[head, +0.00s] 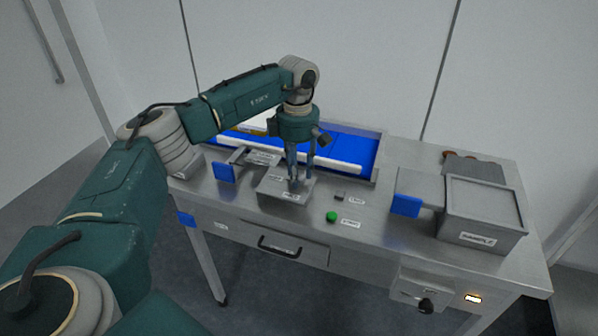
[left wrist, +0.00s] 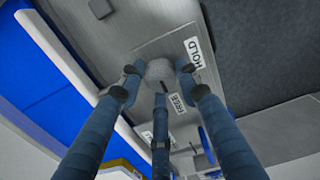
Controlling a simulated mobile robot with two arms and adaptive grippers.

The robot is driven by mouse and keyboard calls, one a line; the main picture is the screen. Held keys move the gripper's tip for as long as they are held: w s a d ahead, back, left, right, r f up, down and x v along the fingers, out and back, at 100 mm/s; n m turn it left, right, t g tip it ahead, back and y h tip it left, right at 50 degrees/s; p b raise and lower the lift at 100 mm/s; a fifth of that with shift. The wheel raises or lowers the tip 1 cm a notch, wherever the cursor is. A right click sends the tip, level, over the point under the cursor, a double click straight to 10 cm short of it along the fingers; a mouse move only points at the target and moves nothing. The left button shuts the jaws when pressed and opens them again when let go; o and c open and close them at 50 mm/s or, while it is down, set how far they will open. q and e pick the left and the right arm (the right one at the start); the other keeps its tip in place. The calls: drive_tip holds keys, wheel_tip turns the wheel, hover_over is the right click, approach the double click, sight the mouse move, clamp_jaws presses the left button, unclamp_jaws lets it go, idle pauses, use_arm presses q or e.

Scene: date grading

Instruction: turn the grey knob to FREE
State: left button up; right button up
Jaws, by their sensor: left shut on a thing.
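The grey knob (left wrist: 160,71) shows in the left wrist view as a round grey top on a raised metal plate. My left gripper (head: 296,182) comes down onto it from above, its fingers shut around the knob. A HOLD label (left wrist: 194,52) lies beside the knob, and another small label (left wrist: 178,104), too small to read surely, is partly behind a finger. In the head view the fingers mostly hide the knob on its metal box (head: 272,190). My right gripper is in neither view.
A blue conveyor belt (head: 357,152) with white rails runs behind the box. A green button (head: 332,216) and a small dark switch (head: 340,196) sit to its right. A metal bin (head: 484,216) and blue flap (head: 405,206) stand further right. A drawer handle (head: 279,247) is at the front.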

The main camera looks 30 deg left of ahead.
use_arm(q)
drive_tip(key=shift+s+a+f+m, duration=0.1)
drive_tip(key=shift+s+a+m, duration=0.15)
drive_tip(key=shift+m, duration=0.35)
drive_tip(key=shift+w+a, duration=0.1)
drive_tip(key=shift+a, duration=0.05)
drive_tip(key=o, duration=0.8)
drive_tip(key=shift+c, duration=0.2)
drive_tip(key=o, duration=0.4)
drive_tip(key=shift+a, duration=0.1)
drive_tip(key=shift+c, duration=0.2)
drive_tip(key=shift+a, duration=0.1)
drive_tip(key=shift+d, duration=0.25)
drive_tip(key=shift+d+r, duration=0.1)
drive_tip(key=shift+r, duration=0.2)
wheel_tip(320, 180, up, 12)
drive_tip(key=shift+f, duration=0.2)
